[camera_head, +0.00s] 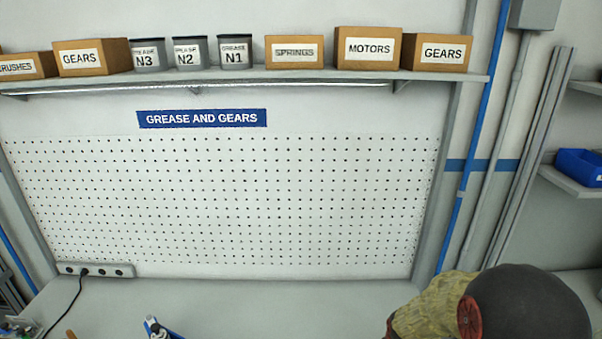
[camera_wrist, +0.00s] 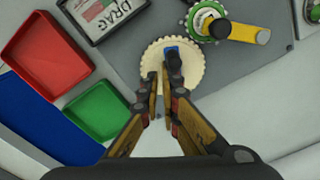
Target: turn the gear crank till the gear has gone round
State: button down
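In the wrist view a cream toothed gear (camera_wrist: 190,82) lies on a grey plate. A short blue piece (camera_wrist: 171,42) and an upright dark knob (camera_wrist: 174,64) show on the gear, apparently parts of its crank. My gripper (camera_wrist: 160,82) reaches over the near side of the gear. Its two fingers are close together with a narrow gap between the tips, and I see nothing held there. The right finger overlaps the knob's lower end; I cannot tell whether they touch. In the head view the gear and fingers are out of sight.
A pegboard (camera_head: 220,200) and a shelf (camera_head: 250,76) with boxes and tins stand behind the bench.

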jog(key=shift+s+a+f+g, duration=0.15)
jog(key=shift+s+f, duration=0.1)
jog(key=shift+s, duration=0.3)
jog(key=shift+s+a+f+g, duration=0.15)
jog(key=shift+s+f, duration=0.1)
jog(key=shift+s, duration=0.3)
notch_tip(320, 180, up, 7)
jog(key=p, duration=0.4)
jog(key=shift+w+f, duration=0.15)
jog(key=shift+w, duration=0.05)
jog(key=shift+d, duration=0.1)
